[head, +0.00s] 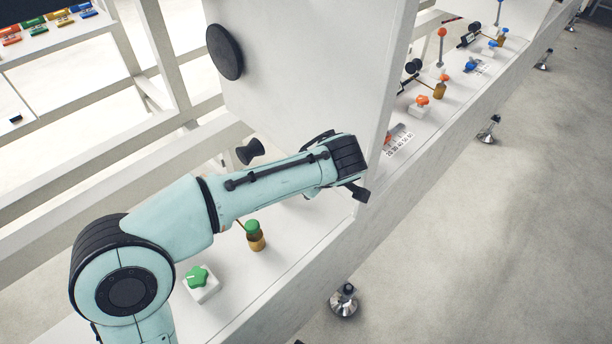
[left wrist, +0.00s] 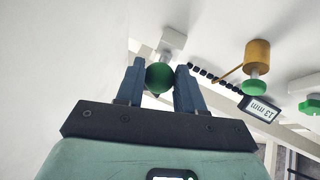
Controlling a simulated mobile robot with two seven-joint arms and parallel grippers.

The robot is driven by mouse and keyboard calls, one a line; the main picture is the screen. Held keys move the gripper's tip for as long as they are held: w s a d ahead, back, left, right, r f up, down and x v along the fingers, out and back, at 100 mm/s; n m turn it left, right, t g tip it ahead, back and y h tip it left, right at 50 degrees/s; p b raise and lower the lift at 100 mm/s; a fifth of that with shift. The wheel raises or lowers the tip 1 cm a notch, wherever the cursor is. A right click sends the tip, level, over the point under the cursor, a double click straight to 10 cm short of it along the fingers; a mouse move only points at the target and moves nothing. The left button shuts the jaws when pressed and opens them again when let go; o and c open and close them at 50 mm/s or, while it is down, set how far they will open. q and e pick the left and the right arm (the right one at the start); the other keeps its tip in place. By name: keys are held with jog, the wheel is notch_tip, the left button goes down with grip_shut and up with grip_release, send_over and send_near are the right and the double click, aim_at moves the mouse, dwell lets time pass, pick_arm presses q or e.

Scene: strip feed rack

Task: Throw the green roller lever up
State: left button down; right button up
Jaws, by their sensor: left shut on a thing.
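The green roller lever shows in the left wrist view as a round green knob (left wrist: 159,77) in front of a small white block. My left gripper (left wrist: 160,69) has its two blue-grey fingers on either side of the knob and is shut on it. In the head view my left arm reaches in from the left, and its dark gripper (head: 357,192) points down by the edge of a white upright panel. The green lever is hidden there behind my arm. Which way the lever leans cannot be told. My right gripper is not in view.
A brass cylinder with a green top (head: 256,241) and a green star knob (head: 197,277) stand on the white ledge below my arm. Orange levers (head: 441,50) and blue ones stand farther along, past the white panel (head: 310,70).

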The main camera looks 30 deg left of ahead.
pick_arm(q)
jog(key=shift+s+d+f, duration=0.15)
jog(key=shift+d+f, duration=0.1)
jog(key=shift+f, duration=0.3)
jog(key=c, duration=0.7)
grip_release()
jog(key=shift+r, duration=0.15)
jog(key=p+v, duration=0.3)
jog(key=v, duration=1)
jog(key=shift+r+p, duration=0.25)
jog(key=shift+p, duration=0.05)
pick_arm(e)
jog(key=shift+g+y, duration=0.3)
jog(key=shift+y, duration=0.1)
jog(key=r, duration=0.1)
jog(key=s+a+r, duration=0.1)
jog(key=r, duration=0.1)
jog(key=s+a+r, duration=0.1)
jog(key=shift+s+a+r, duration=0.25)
pick_arm(q)
jog(key=shift+d, duration=0.1)
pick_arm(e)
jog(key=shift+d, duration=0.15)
